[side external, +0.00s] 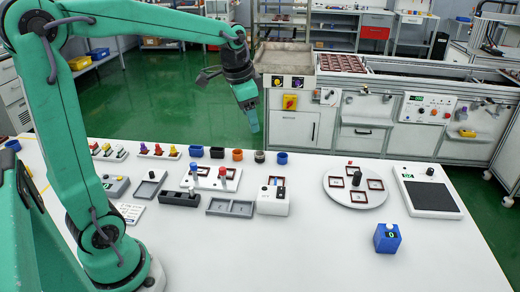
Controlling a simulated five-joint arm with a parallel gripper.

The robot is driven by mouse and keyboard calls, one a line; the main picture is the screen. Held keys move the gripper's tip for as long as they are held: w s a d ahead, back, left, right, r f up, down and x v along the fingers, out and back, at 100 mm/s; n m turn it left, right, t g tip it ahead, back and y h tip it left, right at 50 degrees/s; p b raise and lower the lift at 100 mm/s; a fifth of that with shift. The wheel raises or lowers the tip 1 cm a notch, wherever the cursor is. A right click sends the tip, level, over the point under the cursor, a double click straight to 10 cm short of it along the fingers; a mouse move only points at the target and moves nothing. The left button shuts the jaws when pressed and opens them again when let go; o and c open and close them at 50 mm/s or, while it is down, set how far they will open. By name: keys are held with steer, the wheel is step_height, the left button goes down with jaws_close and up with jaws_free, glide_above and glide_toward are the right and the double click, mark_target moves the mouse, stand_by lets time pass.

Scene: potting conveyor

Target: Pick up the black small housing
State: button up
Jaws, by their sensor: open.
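A small black housing (217,152) stands in a row of small cup-like parts along the far edge of the white table. It sits between a blue part (196,151) and an orange part (237,155). My gripper (253,128) points down above the far edge of the table, up and to the right of the black housing and apart from it. It is open, and I see nothing held in it. The fingertips are small here, and the gap between them is hard to make out.
A dark part (259,156) and another blue part (282,157) continue the row. Nearer are a white plate with pegs (210,180), grey trays (230,207) and a white box (273,203). A round white plate (355,198) and a blue box (387,238) stand right. The front table is clear.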

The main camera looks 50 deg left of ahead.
steer(key=w+a+f+m+g, duration=0.1)
steer(key=w+a+f+m, duration=0.1)
steer(key=w+a+f, duration=0.6)
steer(key=m+g, duration=0.2)
steer(key=m, duration=0.1)
glide_toward(260, 153)
steer(key=shift+s+d+f+h, duration=0.3)
steer(key=shift+s+d+f, duration=0.1)
steer(key=shift+s+f, duration=0.15)
steer(key=shift+f, duration=3.9)
steer(key=c, duration=1)
